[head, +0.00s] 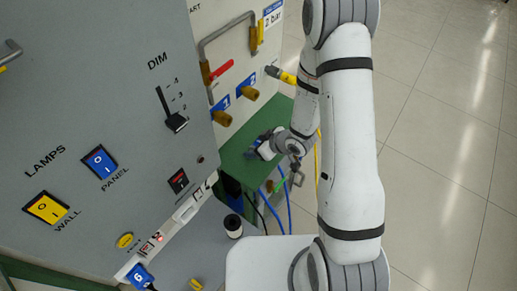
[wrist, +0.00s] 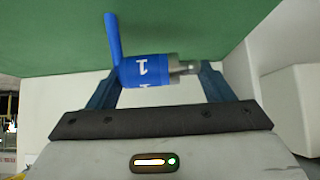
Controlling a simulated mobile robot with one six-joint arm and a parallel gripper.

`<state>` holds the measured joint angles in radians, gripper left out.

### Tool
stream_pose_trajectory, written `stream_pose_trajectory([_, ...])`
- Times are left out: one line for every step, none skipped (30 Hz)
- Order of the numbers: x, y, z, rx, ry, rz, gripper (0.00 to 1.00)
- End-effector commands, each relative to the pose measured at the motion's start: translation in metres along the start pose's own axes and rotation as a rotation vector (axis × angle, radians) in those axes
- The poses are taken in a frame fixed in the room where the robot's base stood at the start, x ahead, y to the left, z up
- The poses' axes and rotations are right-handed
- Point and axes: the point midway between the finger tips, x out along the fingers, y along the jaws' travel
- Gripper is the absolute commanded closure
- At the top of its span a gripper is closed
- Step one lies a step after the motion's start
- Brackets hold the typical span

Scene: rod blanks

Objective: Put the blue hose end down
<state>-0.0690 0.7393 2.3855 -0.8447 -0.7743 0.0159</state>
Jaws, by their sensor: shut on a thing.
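The blue hose end (wrist: 146,70) is a blue cylinder with a white "1" and a metal tip on its right side. It lies crosswise between the two fingers of my gripper (wrist: 160,74), which is shut on it. A blue hose (wrist: 114,38) runs up from its left end. A green surface (wrist: 190,25) fills the view behind it; I cannot tell whether they touch. In the head view my gripper (head: 262,148) is low over the green shelf (head: 240,160), near its right side. The hose end is mostly hidden there by the gripper.
A yellow hose end (head: 285,76) is at the right port area. Blue hoses (head: 287,205) hang below the shelf. A grey switch cabinet (head: 90,110) stands left.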

Motion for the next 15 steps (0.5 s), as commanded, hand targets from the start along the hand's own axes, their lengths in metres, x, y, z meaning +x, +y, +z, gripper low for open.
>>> stream_pose_trajectory([0.006, -0.001, 0.007, 0.004, -0.003, -0.003, 0.54])
stream_pose_trajectory([0.009, -0.001, 0.009, 0.003, -0.002, -0.003, 0.54])
stream_pose_trajectory([0.013, -0.001, 0.012, 0.001, -0.002, -0.004, 0.54])
stream_pose_trajectory([0.015, -0.001, 0.014, 0.001, -0.002, -0.004, 0.54])
stream_pose_trajectory([0.016, -0.001, 0.015, 0.001, -0.001, -0.003, 0.54])
stream_pose_trajectory([0.018, -0.001, 0.017, 0.0, -0.001, -0.003, 0.54])
stream_pose_trajectory([0.019, -0.001, 0.018, -0.001, 0.0, -0.003, 0.54])
stream_pose_trajectory([0.019, -0.001, 0.018, -0.001, 0.0, -0.002, 0.54])
stream_pose_trajectory([0.019, -0.001, 0.018, -0.002, 0.001, -0.002, 0.54])
stream_pose_trajectory([0.019, -0.001, 0.018, -0.002, 0.001, -0.002, 0.54])
stream_pose_trajectory([0.019, -0.001, 0.018, -0.002, 0.001, -0.002, 0.54])
stream_pose_trajectory([0.019, -0.001, 0.018, -0.002, 0.001, -0.002, 0.54])
stream_pose_trajectory([0.019, -0.002, 0.018, -0.002, 0.001, -0.002, 0.54])
stream_pose_trajectory([0.019, -0.002, 0.018, -0.003, 0.001, -0.003, 0.54])
stream_pose_trajectory([0.02, -0.002, 0.018, -0.002, 0.001, -0.003, 0.54])
